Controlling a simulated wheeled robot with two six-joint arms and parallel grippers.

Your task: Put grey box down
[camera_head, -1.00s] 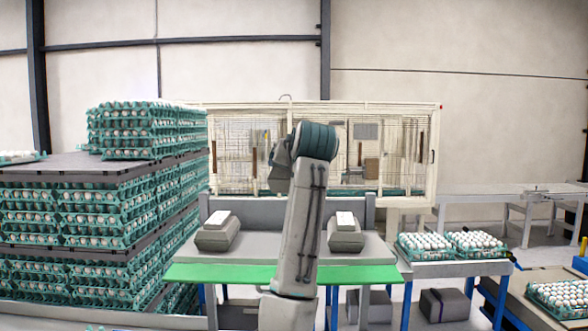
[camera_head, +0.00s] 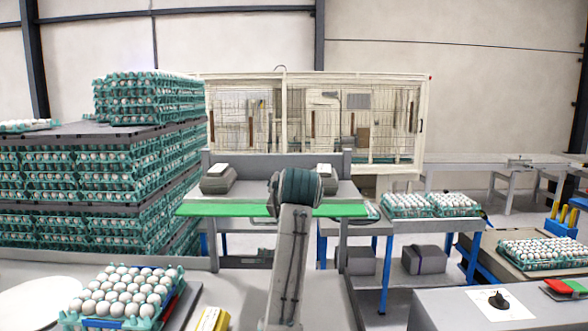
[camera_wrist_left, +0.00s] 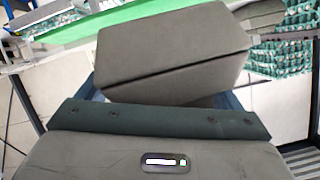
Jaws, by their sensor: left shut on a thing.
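A grey box (camera_wrist_left: 165,55) with a dark seam fills the upper middle of the left wrist view. My left gripper (camera_wrist_left: 160,97) is shut on it; the fingers are mostly hidden by the box and the wrist. In the head view my left arm rises in the middle, and its gripper and the held box are hidden behind it. Two other grey machine boxes with white tops stand on the green-edged bench (camera_head: 245,208), one at left (camera_head: 218,182) and one at right (camera_head: 322,182). My right gripper is not in view.
Two more grey boxes lie low beyond the bench, one at right (camera_head: 425,259) and one beside it (camera_head: 362,261). Egg trays (camera_head: 125,298) stand at the front left and are stacked high at left (camera_head: 150,98). A counter with a knob (camera_head: 497,300) stands at right.

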